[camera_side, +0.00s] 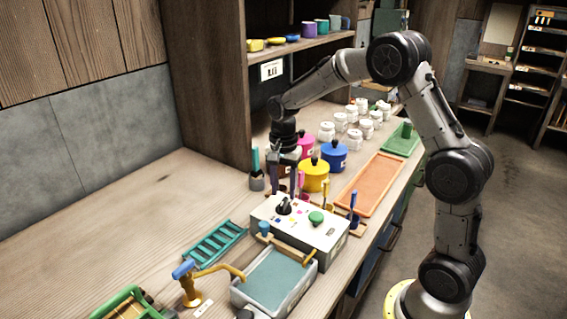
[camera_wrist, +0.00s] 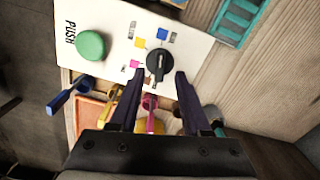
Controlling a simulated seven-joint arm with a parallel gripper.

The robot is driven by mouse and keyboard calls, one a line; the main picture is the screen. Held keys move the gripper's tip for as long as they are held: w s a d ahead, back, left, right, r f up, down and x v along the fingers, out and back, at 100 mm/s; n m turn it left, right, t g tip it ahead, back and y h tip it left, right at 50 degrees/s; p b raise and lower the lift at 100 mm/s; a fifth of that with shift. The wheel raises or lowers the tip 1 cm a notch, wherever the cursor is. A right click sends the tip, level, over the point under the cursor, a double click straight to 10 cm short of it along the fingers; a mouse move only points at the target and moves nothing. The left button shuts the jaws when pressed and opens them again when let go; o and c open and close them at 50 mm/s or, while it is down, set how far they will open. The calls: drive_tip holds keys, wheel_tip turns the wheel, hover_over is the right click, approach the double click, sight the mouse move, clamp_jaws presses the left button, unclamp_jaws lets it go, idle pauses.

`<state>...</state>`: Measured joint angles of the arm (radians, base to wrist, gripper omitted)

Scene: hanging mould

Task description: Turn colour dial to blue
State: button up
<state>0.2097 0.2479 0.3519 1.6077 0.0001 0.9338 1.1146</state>
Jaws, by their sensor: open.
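The colour dial is a black knob (camera_wrist: 158,64) on top of a white control box (camera_side: 300,232); it also shows in the side view (camera_side: 284,207). I cannot tell for sure which colour the knob points at. My gripper (camera_wrist: 156,82) is open and empty, pointing down. In the side view my gripper (camera_side: 284,192) is close above the knob. In the wrist view the fingertips lie on either side of the knob's lower end, apart from it.
A green push button (camera_wrist: 90,45) is on the same box. A grey tray (camera_side: 272,278) and a teal rack (camera_side: 215,242) stand in front. Yellow (camera_side: 314,177) and blue (camera_side: 334,156) pots stand behind, near an orange tray (camera_side: 371,184). The bench at left is clear.

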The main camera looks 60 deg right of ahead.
wheel_tip(320, 180, up, 10)
drive_tip(key=shift+r, duration=0.15)
idle(0.3)
wheel_tip(320, 180, up, 6)
drive_tip(key=r+t, duration=0.1)
drive_tip(key=t, duration=0.1)
hover_over(283, 201)
drive_tip(key=s+a, duration=0.3)
drive_tip(key=s, duration=0.1)
drive_tip(key=s+a+r+n+t, duration=0.2)
drive_tip(key=s+a+r+n, duration=0.15)
drive_tip(key=s, duration=0.55)
drive_tip(key=s+a+f+n+t, duration=0.1)
drive_tip(key=s+a+f+n, duration=0.1)
drive_tip(key=s+f+n, duration=0.6)
drive_tip(key=s+n, duration=0.3)
drive_tip(key=s, duration=0.1)
drive_tip(key=shift+s+a+n+t, duration=0.15)
drive_tip(key=shift+a+n+t, duration=0.05)
drive_tip(key=shift+n+t, duration=0.15)
